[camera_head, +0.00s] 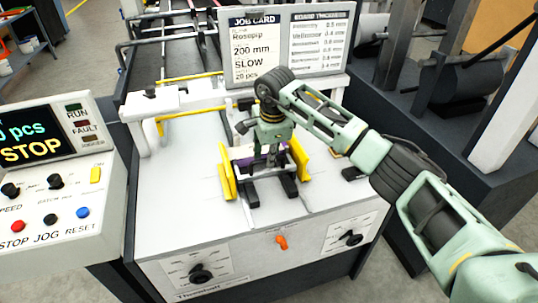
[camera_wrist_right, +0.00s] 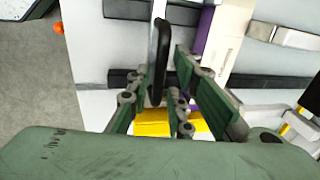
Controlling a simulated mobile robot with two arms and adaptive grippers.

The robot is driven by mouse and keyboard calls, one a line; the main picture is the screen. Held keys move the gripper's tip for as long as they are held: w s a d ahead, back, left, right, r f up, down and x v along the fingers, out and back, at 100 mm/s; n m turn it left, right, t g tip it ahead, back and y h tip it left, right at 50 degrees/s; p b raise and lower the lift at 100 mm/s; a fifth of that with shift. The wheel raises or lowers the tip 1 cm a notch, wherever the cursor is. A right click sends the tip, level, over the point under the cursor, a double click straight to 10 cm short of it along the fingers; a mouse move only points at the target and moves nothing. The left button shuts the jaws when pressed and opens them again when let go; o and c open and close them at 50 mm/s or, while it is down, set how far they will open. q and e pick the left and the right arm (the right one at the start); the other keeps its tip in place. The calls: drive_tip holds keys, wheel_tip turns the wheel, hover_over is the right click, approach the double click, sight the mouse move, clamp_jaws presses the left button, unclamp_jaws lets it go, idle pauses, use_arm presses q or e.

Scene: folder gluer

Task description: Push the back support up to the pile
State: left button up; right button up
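A purple-edged pile (camera_head: 240,153) stands between two yellow side guides (camera_head: 226,182) on the white table, mostly hidden behind my right gripper (camera_head: 268,150). In the wrist view the pile (camera_wrist_right: 204,32) shows its purple edge beside a pale face. A thin black upright piece (camera_wrist_right: 160,50), seemingly the back support, stands on the front side of the pile, with a narrow gap showing between them. My right gripper (camera_wrist_right: 163,72) points down with its fingers apart, one on each side of the black piece. Whether they touch it is unclear. My left gripper is out of view.
Two black rails (camera_head: 250,192) lie on the table toward its front edge. A control box (camera_head: 60,160) stands at left. A job card board (camera_head: 257,50) stands behind the white crossbar.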

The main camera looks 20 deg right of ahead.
drive_tip(key=shift+o, duration=0.4)
wheel_tip(320, 180, up, 12)
drive_tip(key=s, duration=0.2)
drive_tip(key=shift+s, duration=0.2)
drive_tip(key=shift+f, duration=0.1)
